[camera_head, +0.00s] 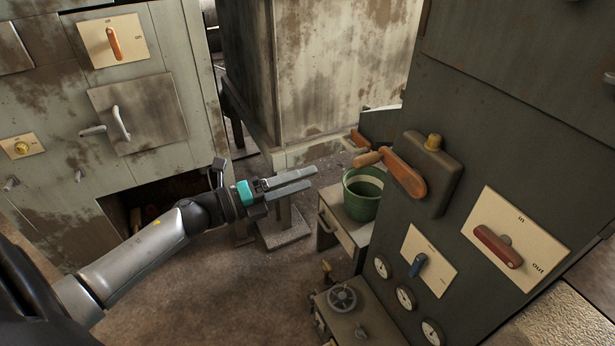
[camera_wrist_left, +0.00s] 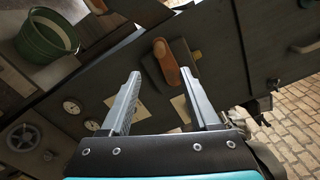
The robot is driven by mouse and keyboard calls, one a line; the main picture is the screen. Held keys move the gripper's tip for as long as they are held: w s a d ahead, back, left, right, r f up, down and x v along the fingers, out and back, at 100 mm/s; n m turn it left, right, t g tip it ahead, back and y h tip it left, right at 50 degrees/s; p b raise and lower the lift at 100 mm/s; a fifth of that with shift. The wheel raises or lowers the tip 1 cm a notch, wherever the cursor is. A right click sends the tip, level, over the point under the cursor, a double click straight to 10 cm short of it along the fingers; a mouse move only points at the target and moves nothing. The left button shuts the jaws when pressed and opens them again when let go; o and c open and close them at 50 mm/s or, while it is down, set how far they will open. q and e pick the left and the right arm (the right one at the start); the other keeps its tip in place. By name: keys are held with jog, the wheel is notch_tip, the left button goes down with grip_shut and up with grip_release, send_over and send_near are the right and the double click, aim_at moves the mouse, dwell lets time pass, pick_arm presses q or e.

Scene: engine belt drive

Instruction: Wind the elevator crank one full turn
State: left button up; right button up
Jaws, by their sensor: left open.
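The crank (camera_head: 405,174) is an orange arm with a wooden grip (camera_head: 367,158) that points left, towards my gripper. It is mounted on a dark box with a yellow knob (camera_head: 433,142), on the side of the grey-green cabinet at right. My left gripper (camera_head: 312,177) is open and empty, to the left of the grip and apart from it. In the left wrist view the crank (camera_wrist_left: 167,66) shows beyond and between the two open fingers (camera_wrist_left: 160,80). My right gripper is not in view.
A green bucket (camera_head: 362,195) stands on a small cabinet below the crank. A red in/out lever (camera_head: 498,246), a blue lever (camera_head: 417,265) and several gauges (camera_head: 405,297) are on the right cabinet. A handwheel (camera_head: 342,298) is lower down. Another cabinet (camera_head: 150,105) stands at left.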

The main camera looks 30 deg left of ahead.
aim_at(355, 164)
pick_arm(q)
jog(key=w+d+m+b, duration=0.2)
jog(key=w+m+b, duration=0.1)
jog(key=m, duration=0.1)
jog(key=w+d+m+b, duration=0.2)
jog(key=w+d+m, duration=0.1)
jog(key=w+m, duration=0.1)
jog(key=w+d+m+b, duration=0.2)
jog(key=w+m+b, duration=0.1)
jog(key=m, duration=0.3)
jog(key=shift+b+x, duration=0.3)
jog(key=shift+x, duration=0.5)
jog(key=shift+w+d+f, duration=0.1)
jog(key=shift+w+f, duration=0.05)
jog(key=shift+w, duration=0.2)
jog(key=shift+w+d, duration=0.25)
jog(key=shift+w, duration=0.05)
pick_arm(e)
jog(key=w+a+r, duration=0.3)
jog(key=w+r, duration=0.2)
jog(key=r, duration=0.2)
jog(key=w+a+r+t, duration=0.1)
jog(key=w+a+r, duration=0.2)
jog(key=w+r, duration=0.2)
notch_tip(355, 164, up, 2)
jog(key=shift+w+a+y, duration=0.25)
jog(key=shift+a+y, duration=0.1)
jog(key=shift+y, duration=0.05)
